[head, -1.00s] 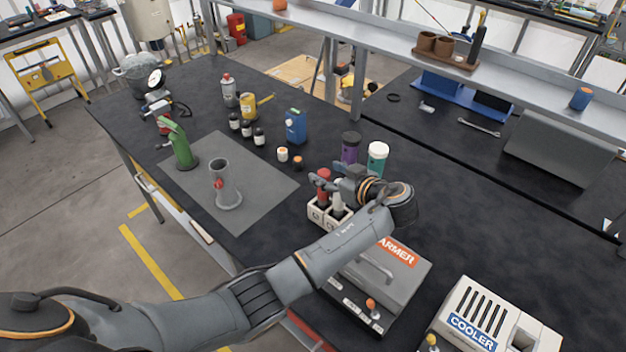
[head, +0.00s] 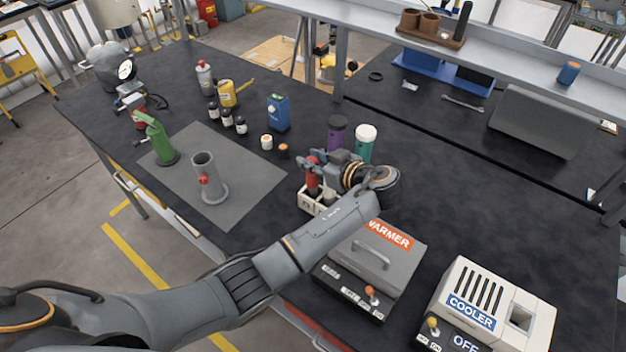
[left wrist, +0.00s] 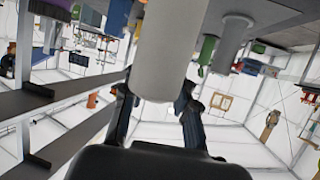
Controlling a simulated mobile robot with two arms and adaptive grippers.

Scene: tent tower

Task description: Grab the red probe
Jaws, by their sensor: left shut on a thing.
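The red probe (head: 312,181) stands upright at the left slot of a small white rack (head: 306,203) in the head view. My left gripper (head: 311,162) reaches it from the right and is shut around its upper part. A pale grey probe (head: 329,195) stands beside it in the rack, partly under my arm. In the left wrist view a large pale cylinder (left wrist: 160,50), seemingly this pale probe, fills the middle between my left fingers (left wrist: 155,100). It hides the grip and the red probe there. My right gripper is not in view.
The warmer (head: 370,265) and cooler (head: 490,310) stand in front and to the right. Purple (head: 337,133) and green (head: 364,146) jars stand just behind the gripper. A grey mat (head: 235,185) with a grey tube stand (head: 208,180) lies left.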

